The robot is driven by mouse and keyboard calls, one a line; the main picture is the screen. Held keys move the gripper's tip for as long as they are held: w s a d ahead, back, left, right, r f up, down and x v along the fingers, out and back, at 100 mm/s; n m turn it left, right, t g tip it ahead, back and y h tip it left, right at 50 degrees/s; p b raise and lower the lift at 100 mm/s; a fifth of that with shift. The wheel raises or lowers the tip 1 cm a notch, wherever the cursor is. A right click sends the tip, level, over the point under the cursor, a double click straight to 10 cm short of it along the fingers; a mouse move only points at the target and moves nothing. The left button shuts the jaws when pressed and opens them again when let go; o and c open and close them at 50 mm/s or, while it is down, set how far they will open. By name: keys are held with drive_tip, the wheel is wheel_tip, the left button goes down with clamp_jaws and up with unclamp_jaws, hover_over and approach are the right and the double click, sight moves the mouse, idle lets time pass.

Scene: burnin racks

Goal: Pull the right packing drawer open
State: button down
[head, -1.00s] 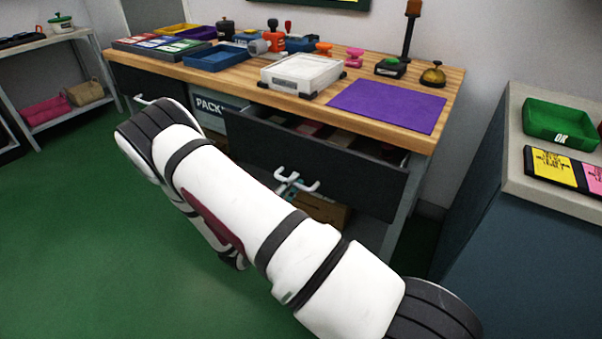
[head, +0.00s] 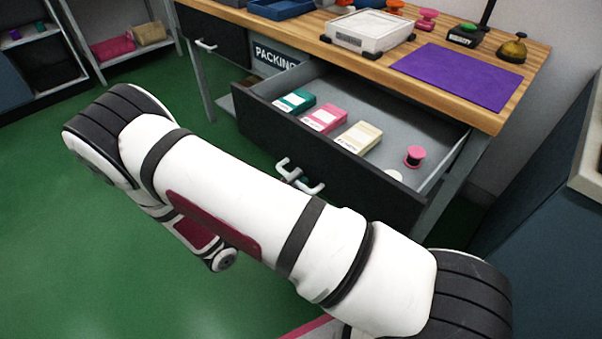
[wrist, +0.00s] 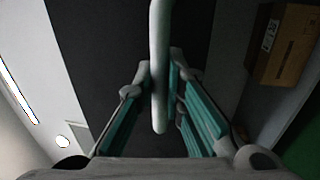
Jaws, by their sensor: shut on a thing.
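The right packing drawer (head: 355,180) is a dark-fronted drawer with a grey inside, standing well out from under the wooden bench in the head view. Its white bar handle (wrist: 159,60) runs between the fingers of my gripper (wrist: 160,95) in the wrist view. My gripper is shut on the handle, with teal pads on both sides of it. In the head view my arm hides most of the gripper, and only part of the handle (head: 300,177) shows. Inside the drawer lie a teal box (head: 294,101), a pink box (head: 325,118), a cream box (head: 358,138) and a pink spool (head: 414,156).
The wooden bench (head: 290,30) carries a purple mat (head: 458,76), a white tray (head: 368,30) and a bell (head: 513,48). A left drawer (head: 212,36) is shut. A cardboard box (wrist: 287,45) sits beside the drawer front in the wrist view. Green floor (head: 60,230) is clear at left.

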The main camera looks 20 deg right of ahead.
drive_tip(key=shift+a, duration=0.1)
drive_tip(key=c, duration=1.6)
unclamp_jaws()
drive_tip(key=shift+c, duration=0.2)
drive_tip(key=shift+a, duration=0.1)
drive_tip(key=v, duration=1.1)
drive_tip(key=shift+a, duration=0.4)
drive_tip(key=shift+s+f, duration=0.1)
drive_tip(key=shift+s, duration=0.05)
